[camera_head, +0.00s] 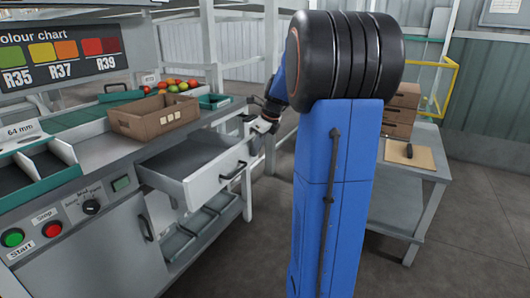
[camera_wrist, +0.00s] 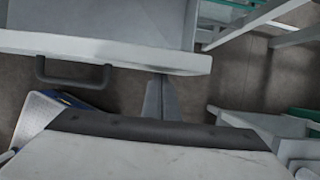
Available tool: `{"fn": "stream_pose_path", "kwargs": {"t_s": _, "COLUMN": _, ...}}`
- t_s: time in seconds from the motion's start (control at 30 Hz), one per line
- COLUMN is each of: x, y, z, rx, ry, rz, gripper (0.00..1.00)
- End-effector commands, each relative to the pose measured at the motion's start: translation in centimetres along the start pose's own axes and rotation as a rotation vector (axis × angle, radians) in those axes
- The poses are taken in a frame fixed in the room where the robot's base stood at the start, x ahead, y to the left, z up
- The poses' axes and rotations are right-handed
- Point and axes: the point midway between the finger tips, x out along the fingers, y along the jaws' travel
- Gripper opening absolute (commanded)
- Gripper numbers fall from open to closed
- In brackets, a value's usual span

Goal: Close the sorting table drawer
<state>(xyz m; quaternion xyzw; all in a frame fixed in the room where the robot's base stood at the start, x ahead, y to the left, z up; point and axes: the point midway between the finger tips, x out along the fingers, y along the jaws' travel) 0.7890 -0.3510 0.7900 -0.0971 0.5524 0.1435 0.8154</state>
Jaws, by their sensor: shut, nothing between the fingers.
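The sorting table drawer (camera_head: 212,181) is grey-white and stands pulled out from the table, its inside empty. Its dark bar handle (camera_head: 234,171) is on the front panel. I cannot tell whether the tips touch the panel.
The sorting table (camera_head: 95,250) carries a cardboard box (camera_head: 152,122), tomatoes (camera_head: 178,86) and a control panel. Grey trays (camera_head: 198,226) lie on a shelf below the drawer. A side table (camera_head: 400,176) with boxes (camera_head: 402,104) stands at right. Floor in front is clear.

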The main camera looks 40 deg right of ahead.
Motion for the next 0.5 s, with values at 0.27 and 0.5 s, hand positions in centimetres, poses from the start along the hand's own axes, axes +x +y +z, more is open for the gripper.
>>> {"fn": "stream_pose_path", "kwargs": {"t_s": 0.27, "x": 3.5, "y": 0.1, "z": 8.5, "rx": -0.006, "ry": 0.000, "rz": 0.002, "gripper": 0.00}}
{"fn": "stream_pose_path", "kwargs": {"t_s": 0.5, "x": 6.3, "y": 0.1, "z": 15.5, "rx": -0.005, "ry": 0.000, "rz": 0.002, "gripper": 0.00}}
